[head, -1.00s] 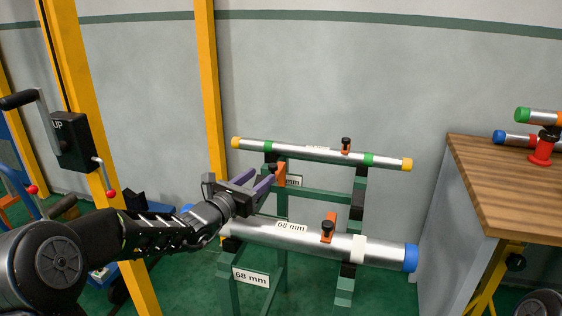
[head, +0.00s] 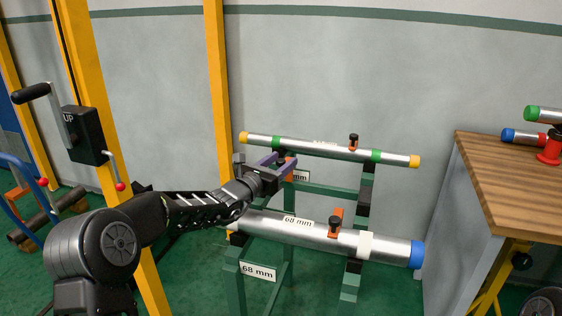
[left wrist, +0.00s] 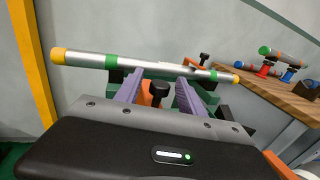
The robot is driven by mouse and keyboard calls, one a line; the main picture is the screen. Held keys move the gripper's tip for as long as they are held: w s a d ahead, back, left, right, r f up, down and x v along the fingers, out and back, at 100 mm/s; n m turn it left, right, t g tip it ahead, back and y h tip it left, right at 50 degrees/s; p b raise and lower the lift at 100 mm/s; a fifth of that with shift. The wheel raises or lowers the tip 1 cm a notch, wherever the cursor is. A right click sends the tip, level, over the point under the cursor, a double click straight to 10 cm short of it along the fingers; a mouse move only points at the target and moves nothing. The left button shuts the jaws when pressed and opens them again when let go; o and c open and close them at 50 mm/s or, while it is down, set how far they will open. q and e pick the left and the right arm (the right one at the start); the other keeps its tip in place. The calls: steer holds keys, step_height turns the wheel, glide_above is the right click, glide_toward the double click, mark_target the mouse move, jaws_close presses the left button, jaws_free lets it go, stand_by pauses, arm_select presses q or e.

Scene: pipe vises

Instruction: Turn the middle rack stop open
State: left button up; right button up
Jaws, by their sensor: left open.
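The middle rack stop, an orange plate with a black knob, is mostly hidden behind my left gripper (head: 279,162) in the head view. In the left wrist view its black knob (left wrist: 158,91) stands between my two purple fingers, with orange (left wrist: 146,98) behind it. My left gripper is open, its fingers on either side of the knob; I cannot tell whether they touch it. Other orange stops with black knobs sit at the upper pipe (head: 353,143) and at the lower pipe (head: 335,224). My right gripper is not in view.
The green rack (head: 348,287) carries an upper pipe (head: 320,147) with yellow ends and a thick lower pipe (head: 310,233) with a blue end. A yellow post (head: 216,80) stands left. A wooden bench (head: 510,180) stands right.

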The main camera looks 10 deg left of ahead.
arm_select(q)
jaws_close()
stand_by(0.6)
stand_by(0.9)
